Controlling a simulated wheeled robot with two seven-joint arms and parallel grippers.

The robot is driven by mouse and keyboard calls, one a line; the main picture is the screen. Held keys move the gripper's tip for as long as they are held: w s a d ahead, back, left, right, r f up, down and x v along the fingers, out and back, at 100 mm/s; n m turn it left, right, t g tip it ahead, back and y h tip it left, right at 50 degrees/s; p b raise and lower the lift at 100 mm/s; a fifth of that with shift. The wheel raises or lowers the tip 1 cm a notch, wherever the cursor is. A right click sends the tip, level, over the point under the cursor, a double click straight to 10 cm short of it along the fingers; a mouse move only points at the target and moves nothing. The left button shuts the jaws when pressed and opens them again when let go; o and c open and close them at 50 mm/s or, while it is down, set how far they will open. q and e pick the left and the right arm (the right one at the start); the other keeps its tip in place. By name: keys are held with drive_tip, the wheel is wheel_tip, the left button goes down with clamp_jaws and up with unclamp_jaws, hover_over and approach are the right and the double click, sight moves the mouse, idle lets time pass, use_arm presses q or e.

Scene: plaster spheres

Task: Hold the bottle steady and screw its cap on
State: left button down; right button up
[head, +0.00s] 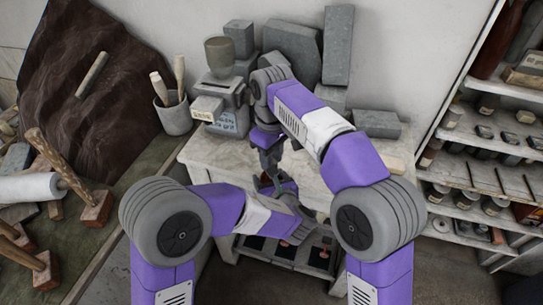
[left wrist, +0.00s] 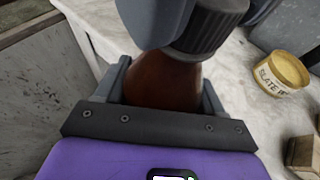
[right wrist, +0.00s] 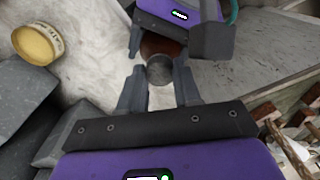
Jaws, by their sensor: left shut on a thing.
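The brown bottle (left wrist: 160,82) stands between the fingers of my left gripper (left wrist: 166,76), which is shut on it. The dark ribbed cap (left wrist: 212,32) is at the bottle's top in the left wrist view. Its round grey top (right wrist: 159,70) shows in the right wrist view. My right gripper (right wrist: 160,72) has its fingertips on either side of the cap; whether they press on it is not clear. In the head view my right gripper (head: 267,155) hangs above my left gripper (head: 272,184), and the arms hide the bottle. The seating of the cap cannot be made out.
A pale worktable (head: 205,158) lies under the grippers. A yellowish labelled tub (left wrist: 282,73) stands on it, near a small block (left wrist: 303,153). Grey stone blocks (head: 292,48) and a tool cup (head: 174,116) stand behind. A shelf (head: 470,130) is at the right.

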clamp_jaws()
drive_tip(key=o, duration=0.7)
unclamp_jaws()
drive_tip(key=shift+c, duration=0.2)
drive_tip(key=shift+r, duration=3.75)
drive_tip(key=shift+w, duration=0.1)
